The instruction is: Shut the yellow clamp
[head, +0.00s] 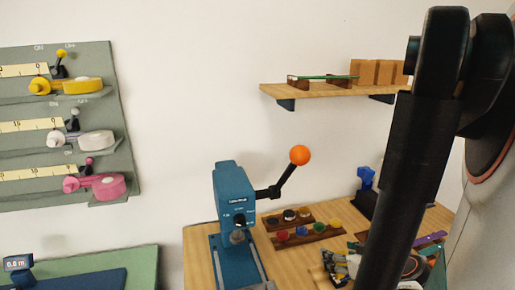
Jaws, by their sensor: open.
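The yellow clamp (83,87) is the top one of three on a grey-green wall board at the far left. Its rounded yellow end (40,87) lies to the left, beside a cream scale strip. A small black lever with a yellow knob (61,54) stands up above it, tilted slightly right, below small lettering. I cannot tell surely from this view whether the clamp is open or shut. My gripper is out of view; only my black arm shows at the right, far from the clamp.
Below the yellow clamp are a white clamp (95,140) and a pink clamp (105,186). A blue press (230,195) with an orange-knobbed lever stands on the wooden counter (200,250). A wall shelf (340,90) is above right. The wall between board and press is bare.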

